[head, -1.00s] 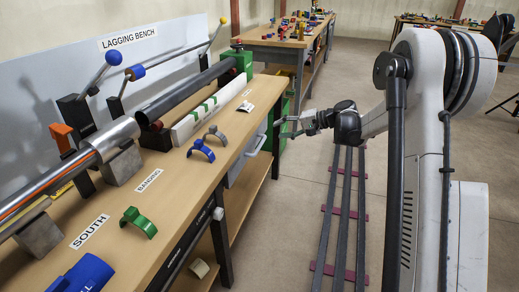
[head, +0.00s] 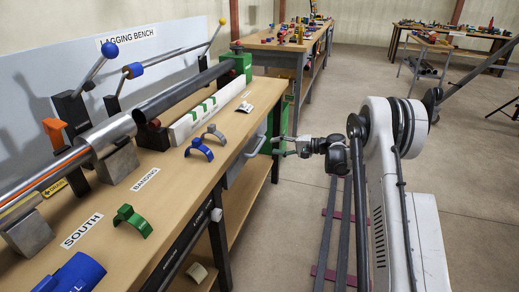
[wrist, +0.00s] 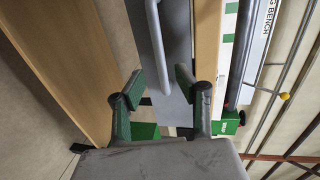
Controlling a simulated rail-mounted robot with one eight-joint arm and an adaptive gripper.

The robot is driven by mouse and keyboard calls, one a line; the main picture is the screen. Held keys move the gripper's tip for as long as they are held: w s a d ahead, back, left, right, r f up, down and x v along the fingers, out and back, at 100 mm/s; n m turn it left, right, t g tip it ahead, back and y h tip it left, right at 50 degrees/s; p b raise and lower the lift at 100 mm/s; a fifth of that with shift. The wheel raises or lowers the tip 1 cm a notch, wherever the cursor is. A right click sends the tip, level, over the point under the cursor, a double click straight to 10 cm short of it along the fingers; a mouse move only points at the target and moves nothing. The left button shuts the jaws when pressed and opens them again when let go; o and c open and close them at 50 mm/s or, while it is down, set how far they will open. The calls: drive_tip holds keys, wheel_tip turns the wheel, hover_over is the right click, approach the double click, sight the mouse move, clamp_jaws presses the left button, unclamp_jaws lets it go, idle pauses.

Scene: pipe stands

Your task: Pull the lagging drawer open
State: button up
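The lagging drawer (head: 243,166) is a grey front under the bench top, with a pale bar handle (head: 256,146). It looks closed. My gripper (head: 275,146) is just right of the handle in the head view, level with it, with a small gap showing. In the wrist view my gripper (wrist: 158,78) is open and empty, its green-tipped fingers apart. The handle bar (wrist: 156,45) runs up the picture between the two fingers, in front of the grey drawer front (wrist: 177,55). Its lower end is near the fingertips; I cannot tell the exact depth between them.
The lagging bench top (head: 170,185) carries pipes, a blue clip (head: 199,148), a grey clip (head: 214,133) and a green clip (head: 132,221). A lower shelf (head: 238,205) lies below the drawer. Floor rails (head: 328,225) run alongside, with open floor to the right.

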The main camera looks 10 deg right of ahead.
sight(259, 146)
drive_tip(key=b+x, duration=0.1)
drive_tip(key=x, duration=0.7)
drive_tip(key=shift+r+b, duration=0.1)
drive_tip(key=shift+b, duration=0.2)
clamp_jaws()
